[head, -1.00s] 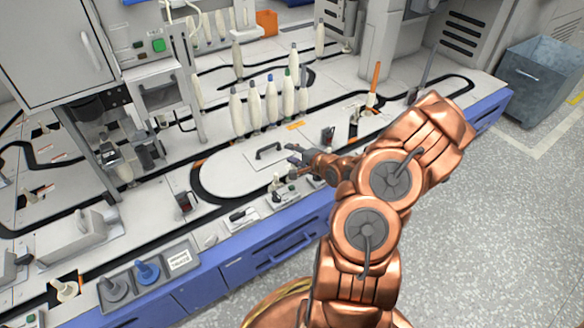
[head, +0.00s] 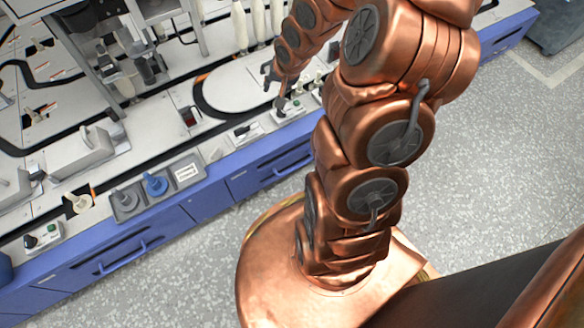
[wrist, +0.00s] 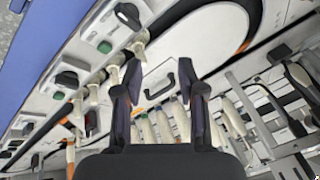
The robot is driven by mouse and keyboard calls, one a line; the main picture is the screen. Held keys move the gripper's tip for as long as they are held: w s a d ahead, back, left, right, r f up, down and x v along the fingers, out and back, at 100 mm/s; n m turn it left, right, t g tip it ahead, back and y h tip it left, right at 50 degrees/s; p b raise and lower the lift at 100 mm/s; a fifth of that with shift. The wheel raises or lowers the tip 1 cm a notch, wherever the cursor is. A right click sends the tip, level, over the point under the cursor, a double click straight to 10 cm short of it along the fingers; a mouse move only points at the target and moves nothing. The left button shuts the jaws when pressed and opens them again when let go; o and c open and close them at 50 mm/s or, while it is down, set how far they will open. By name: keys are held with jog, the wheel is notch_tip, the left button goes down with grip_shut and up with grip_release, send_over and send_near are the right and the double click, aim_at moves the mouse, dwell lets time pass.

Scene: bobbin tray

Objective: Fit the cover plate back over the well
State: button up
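The cover plate appears to be the pale panel with a black bar handle (wrist: 160,86) in the wrist view; its outline is unclear. It seems to lie among the white table panels, by a rounded white plate (wrist: 200,38) bordered by a dark track. I cannot make out an open well. My gripper (wrist: 158,72) is open and empty, with its two dark fingers to either side of the handle in the picture. No contact shows. In the head view my gripper (head: 272,78) is over the right part of the rounded plate (head: 235,88), and the handle is not visible.
Several pale bobbins (head: 258,22) stand behind the plate, also in the wrist view (wrist: 165,122). Small switch boxes (head: 247,132) line the front edge. Blue drawers (head: 270,165) form the front.

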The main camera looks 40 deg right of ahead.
jog(key=s+a+r+n+g, duration=0.2)
jog(key=s+a+r, duration=0.2)
jog(key=s, duration=0.6)
jog(key=s+a+r+n+g, duration=0.3)
jog(key=s+a+r, duration=0.2)
jog(key=s+a, duration=0.2)
jog(key=s+a+r+n+g, duration=0.3)
jog(key=s+a, duration=0.3)
jog(key=s, duration=0.6)
jog(key=shift+s+r, duration=0.35)
jog(key=shift+r, duration=0.55)
jog(key=shift+r, duration=0.1)
notch_tip(320, 180, up, 41)
jog(key=t+p, duration=0.1)
jog(key=p, duration=3.8)
jog(key=shift+r, duration=0.15)
jog(key=shift+w+d, duration=0.1)
